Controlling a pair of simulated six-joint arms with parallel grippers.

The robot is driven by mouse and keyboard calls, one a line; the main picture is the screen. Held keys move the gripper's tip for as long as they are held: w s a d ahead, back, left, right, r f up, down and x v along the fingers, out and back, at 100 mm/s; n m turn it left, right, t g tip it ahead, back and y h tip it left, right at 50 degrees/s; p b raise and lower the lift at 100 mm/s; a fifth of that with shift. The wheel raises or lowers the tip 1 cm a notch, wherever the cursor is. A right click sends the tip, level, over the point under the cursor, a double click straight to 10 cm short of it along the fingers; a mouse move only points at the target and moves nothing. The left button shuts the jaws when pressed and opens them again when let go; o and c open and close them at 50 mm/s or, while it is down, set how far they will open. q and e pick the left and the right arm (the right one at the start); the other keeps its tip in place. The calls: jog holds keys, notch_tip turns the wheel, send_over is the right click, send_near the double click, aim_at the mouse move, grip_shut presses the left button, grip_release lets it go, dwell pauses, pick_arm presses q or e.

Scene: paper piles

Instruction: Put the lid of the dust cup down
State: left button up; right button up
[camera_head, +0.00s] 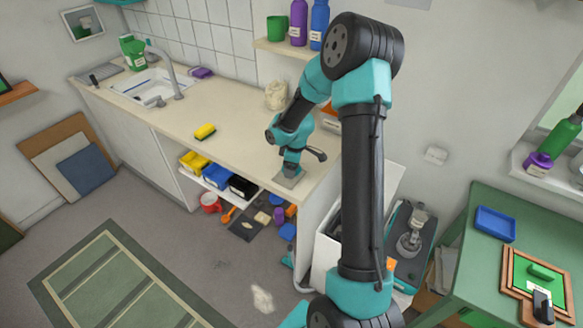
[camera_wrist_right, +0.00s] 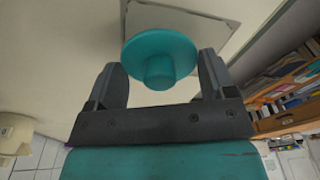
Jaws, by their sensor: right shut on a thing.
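The teal lid (camera_wrist_right: 160,48), a round disc with a knob, is between the two fingers of my right gripper (camera_wrist_right: 162,82) in the right wrist view. The fingers are shut on it. Behind the lid lies a flat grey square plate (camera_wrist_right: 205,18) on the pale counter. In the head view the plate (camera_head: 287,180) lies near the counter's front right edge, with my right gripper (camera_head: 291,168) just over it; the lid is hard to make out there. I cannot tell whether the lid touches the plate. A greyish cylindrical thing (camera_head: 413,236), possibly the dust cup, stands right of my arm.
A yellow sponge (camera_head: 205,131) lies left on the counter (camera_head: 225,110), and a cream crumpled thing (camera_head: 277,95) stands behind. A shelf (camera_head: 275,45) with bottles hangs above. Colored bins (camera_head: 217,175) sit under the counter. The counter's middle is clear.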

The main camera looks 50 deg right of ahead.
jog(key=shift+f, duration=0.5)
jog(key=shift+f, duration=0.15)
jog(key=o, duration=0.8)
jog(key=shift+o, duration=0.2)
notch_tip(320, 180, up, 12)
jog(key=s, duration=0.1)
jog(key=shift+d, duration=0.4)
jog(key=shift+s, duration=0.1)
